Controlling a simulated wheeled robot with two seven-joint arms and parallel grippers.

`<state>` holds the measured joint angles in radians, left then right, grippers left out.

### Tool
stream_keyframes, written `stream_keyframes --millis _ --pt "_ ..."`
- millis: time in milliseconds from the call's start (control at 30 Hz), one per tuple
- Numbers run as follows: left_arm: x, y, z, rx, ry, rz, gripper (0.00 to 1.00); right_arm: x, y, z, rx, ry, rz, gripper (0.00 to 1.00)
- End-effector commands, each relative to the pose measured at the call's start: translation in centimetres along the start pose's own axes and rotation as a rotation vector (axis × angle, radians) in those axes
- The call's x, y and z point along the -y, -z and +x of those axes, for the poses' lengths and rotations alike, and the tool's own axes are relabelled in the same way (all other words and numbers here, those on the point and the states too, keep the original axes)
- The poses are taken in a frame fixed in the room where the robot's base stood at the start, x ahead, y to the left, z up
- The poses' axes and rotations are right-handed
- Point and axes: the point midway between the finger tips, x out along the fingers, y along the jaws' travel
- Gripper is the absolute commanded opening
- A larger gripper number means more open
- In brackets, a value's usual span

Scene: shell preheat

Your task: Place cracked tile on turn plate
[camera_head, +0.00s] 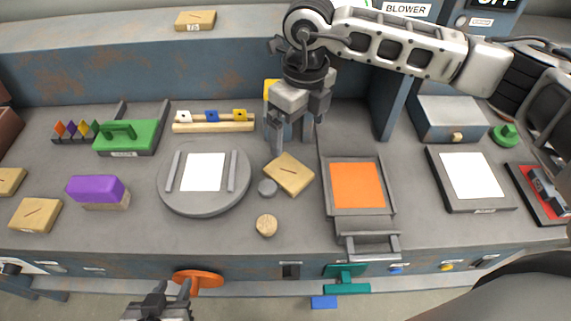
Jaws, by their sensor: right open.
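A tan tile (290,174) with a dark crack line lies on the bench, turned at an angle, right of the turn plate. The turn plate (172,194) is a round grey disc with a white square pad (203,172) between two grey bars; the pad is bare. My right gripper (292,146) is open and empty, pointing down just behind the tile's far edge; whether it touches the tile I cannot tell. My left gripper (170,290) is low at the bottom edge, in front of the bench; its jaw opening is unclear.
A small grey knob (267,187) sits close to the tile's left, and a round wooden piece (266,225) in front. An orange-pad tray (357,185) is to the right.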

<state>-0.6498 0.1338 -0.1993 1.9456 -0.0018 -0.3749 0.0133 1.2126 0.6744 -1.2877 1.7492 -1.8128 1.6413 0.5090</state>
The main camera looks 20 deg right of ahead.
Motion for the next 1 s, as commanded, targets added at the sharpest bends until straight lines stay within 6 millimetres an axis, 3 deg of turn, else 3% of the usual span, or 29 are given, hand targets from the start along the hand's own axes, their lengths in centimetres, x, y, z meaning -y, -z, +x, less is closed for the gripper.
stream_keyframes --millis 167,500,833,1000 --pt "0.0 -0.1 0.0 0.002 0.000 0.000 0.36 1.1 0.3 2.1 -0.021 0.040 0.013 0.96" --pt "0.0 -0.2 0.1 0.003 -0.001 0.000 0.36 1.1 0.3 9.0 -0.017 0.036 0.010 0.96" --pt "0.0 -0.7 0.5 0.004 -0.001 -0.001 0.36 1.1 0.2 11.4 -0.014 0.035 0.008 0.96" --pt "-0.1 -1.5 1.4 -0.003 -0.004 -0.004 0.36 0.8 0.0 14.1 -0.016 0.034 0.007 0.96"
